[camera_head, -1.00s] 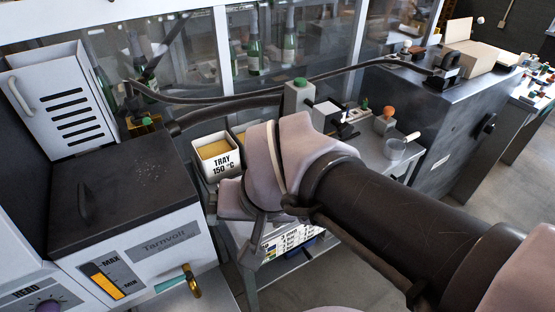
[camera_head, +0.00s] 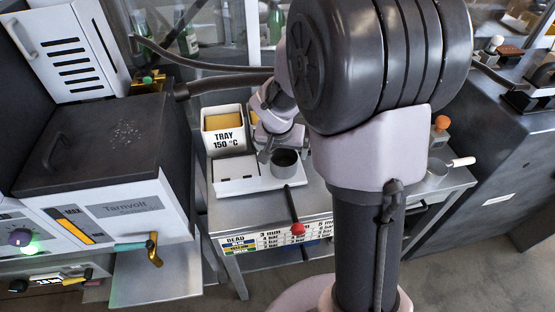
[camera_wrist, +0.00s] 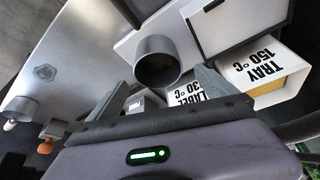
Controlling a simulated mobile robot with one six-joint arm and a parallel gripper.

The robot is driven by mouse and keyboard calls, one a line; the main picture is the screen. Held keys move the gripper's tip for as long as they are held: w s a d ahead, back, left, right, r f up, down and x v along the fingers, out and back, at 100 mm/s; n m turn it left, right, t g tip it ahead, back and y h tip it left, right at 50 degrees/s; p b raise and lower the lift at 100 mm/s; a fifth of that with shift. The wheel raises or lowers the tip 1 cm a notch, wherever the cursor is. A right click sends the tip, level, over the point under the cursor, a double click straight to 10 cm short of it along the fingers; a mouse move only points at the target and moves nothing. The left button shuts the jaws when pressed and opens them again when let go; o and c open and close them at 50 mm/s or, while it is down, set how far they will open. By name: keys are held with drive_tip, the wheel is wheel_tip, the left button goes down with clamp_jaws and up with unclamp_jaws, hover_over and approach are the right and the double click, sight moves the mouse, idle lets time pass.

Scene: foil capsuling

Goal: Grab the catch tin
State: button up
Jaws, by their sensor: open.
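A small grey open cylinder, which looks like the catch tin (camera_head: 285,163), stands on the white base at the table's front left. Its round mouth faces me in the wrist view (camera_wrist: 157,62). My gripper (camera_head: 268,148) is just left of and behind the tin in the head view. In the wrist view my gripper (camera_wrist: 163,88) is open, with one finger on each side of the tin's lower edge in the picture. The tin is just ahead of the fingertips; I cannot tell whether they touch it. My arm hides part of the table in the head view.
The "TRAY 150 °C" box (camera_head: 223,130) stands left of my gripper. A red-knobbed lever (camera_head: 295,225) juts over the table's front.

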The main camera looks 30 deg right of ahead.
sight(284, 164)
drive_tip(key=b+x, duration=0.1)
drive_tip(key=x, duration=0.1)
drive_tip(key=b+x, duration=0.1)
drive_tip(key=x, duration=0.2)
drive_tip(key=shift+s+f, duration=0.15)
drive_tip(key=shift+f, duration=0.3)
drive_tip(key=shift+c, duration=0.9)
drive_tip(key=c, duration=1.3)
drive_tip(key=shift+r, duration=0.3)
